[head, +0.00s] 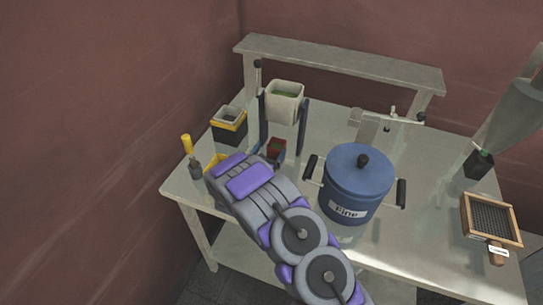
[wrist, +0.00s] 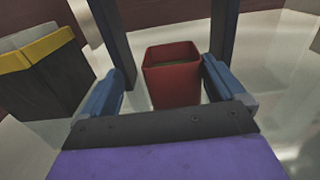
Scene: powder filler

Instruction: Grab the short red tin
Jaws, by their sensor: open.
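The short red tin (wrist: 172,79) is a small open-topped square container with something dark inside. It stands upright on the table straight ahead of my gripper (wrist: 165,88) in the wrist view. My gripper is open, with one blue finger on each side of the tin's near part. I cannot tell whether either finger touches it. In the head view the red tin (head: 276,147) shows beyond my arm, between two dark posts and below a white bin. My arm hides part of it.
Dark posts (head: 303,124) stand close on both sides of the tin, holding the white bin (head: 284,101) above. A black and yellow container (head: 229,127) stands left. A blue pot (head: 357,183) marked "Fine" stands right of my arm. A framed sieve (head: 491,221) lies at the right edge.

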